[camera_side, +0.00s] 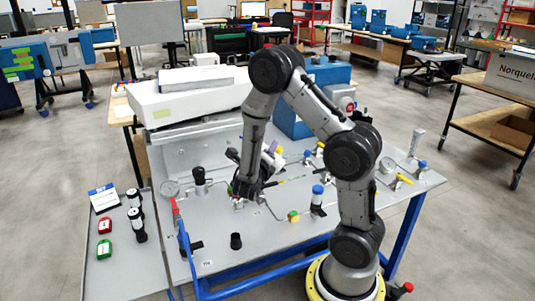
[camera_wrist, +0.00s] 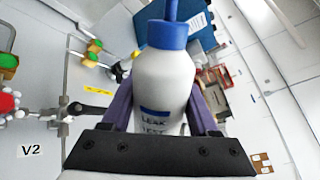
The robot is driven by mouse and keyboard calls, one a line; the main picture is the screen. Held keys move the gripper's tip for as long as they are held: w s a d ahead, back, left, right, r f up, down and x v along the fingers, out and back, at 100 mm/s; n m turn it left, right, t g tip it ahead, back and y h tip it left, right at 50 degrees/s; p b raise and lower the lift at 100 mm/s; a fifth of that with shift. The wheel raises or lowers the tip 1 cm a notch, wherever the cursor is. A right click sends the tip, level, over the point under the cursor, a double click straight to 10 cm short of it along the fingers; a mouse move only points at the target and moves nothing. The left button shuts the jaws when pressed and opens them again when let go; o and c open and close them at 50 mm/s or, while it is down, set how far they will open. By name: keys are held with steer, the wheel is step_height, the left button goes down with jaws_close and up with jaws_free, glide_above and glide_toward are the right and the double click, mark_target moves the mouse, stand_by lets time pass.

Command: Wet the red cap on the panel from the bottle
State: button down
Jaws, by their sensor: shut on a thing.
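My gripper (camera_wrist: 163,108) is shut around a white squeeze bottle (camera_wrist: 165,80) in the wrist view, one purple finger on each side. The bottle has a blue cap and a blue nozzle running out of the top of the picture; its label shows "LEAK". A red round part (camera_wrist: 8,103), perhaps the red cap, is at the left edge of the wrist view, apart from the bottle and partly cut off. In the side view my gripper (camera_side: 246,188) is low over the panel (camera_side: 225,235). The bottle is mostly hidden there, and I cannot pick out the red cap with certainty.
Thin tubes and fittings cover the panel, including a black-topped valve (camera_side: 200,180), a gauge (camera_side: 169,188) and a blue-capped cylinder (camera_side: 317,198). Red (camera_side: 104,225) and green (camera_side: 104,249) blocks lie on the left side shelf. The panel's front left is fairly clear.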

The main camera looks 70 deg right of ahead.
steer(key=m+g, duration=0.1)
steer(key=m, duration=0.3)
steer(key=m+h, duration=0.1)
steer(key=m, duration=0.3)
steer(key=s+m+g, duration=0.1)
steer(key=m, duration=0.3)
steer(key=shift+r+m+g+h, duration=0.3)
steer(key=shift+r+h, duration=0.05)
steer(key=shift+h, duration=0.05)
steer(key=shift+w, duration=0.1)
steer(key=w+a+n+t+y, duration=0.6)
steer(key=w+a+n+t, duration=0.1)
steer(key=a, duration=0.7)
steer(key=w+a+n+t+y, duration=0.6)
steer(key=w+a+n+t, duration=0.2)
steer(key=a, duration=0.6)
steer(key=w+t, duration=0.2)
steer(key=shift+w+f+t+y, duration=0.3)
steer(key=shift+t+y, duration=0.1)
